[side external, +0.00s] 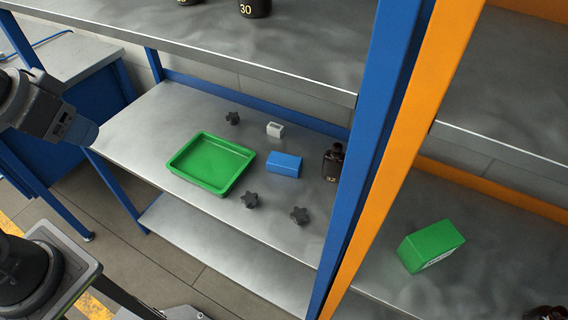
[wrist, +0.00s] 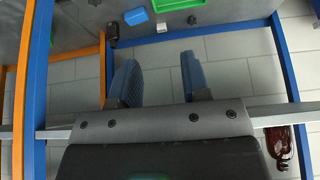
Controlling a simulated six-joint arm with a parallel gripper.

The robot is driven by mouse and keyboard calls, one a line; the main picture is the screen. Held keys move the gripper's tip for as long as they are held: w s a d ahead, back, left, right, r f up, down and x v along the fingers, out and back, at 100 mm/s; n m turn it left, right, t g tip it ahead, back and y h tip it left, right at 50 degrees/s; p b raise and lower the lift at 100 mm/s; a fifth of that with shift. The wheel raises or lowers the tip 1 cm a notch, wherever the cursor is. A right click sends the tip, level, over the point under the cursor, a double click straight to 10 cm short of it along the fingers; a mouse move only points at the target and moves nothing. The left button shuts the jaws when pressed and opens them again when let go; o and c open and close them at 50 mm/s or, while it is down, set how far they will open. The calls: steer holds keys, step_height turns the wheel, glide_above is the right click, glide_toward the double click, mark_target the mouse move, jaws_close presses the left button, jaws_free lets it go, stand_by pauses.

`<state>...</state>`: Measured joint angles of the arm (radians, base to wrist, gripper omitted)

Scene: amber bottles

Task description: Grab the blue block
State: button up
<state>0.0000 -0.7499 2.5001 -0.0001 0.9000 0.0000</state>
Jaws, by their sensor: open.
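The blue block (side external: 284,164) lies on the middle shelf, right of a green tray (side external: 247,172). It also shows near the top of the wrist view (wrist: 137,16), beyond my fingertips. My gripper (side external: 84,133) is at the left of the side external view, outside the shelf and well apart from the block. In the wrist view my gripper (wrist: 158,75) is open, with a wide empty gap between its two blue fingers.
A dark bottle (side external: 332,163) stands right of the block by the blue post (side external: 372,130). A white block (side external: 275,130) and several black knobs (side external: 250,200) lie around it. The upper shelf (side external: 240,45) overhangs the back. A green box (side external: 430,246) lies beyond the orange post.

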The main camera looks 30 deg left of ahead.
steer(key=o, duration=0.9)
steer(key=shift+c, duration=0.2)
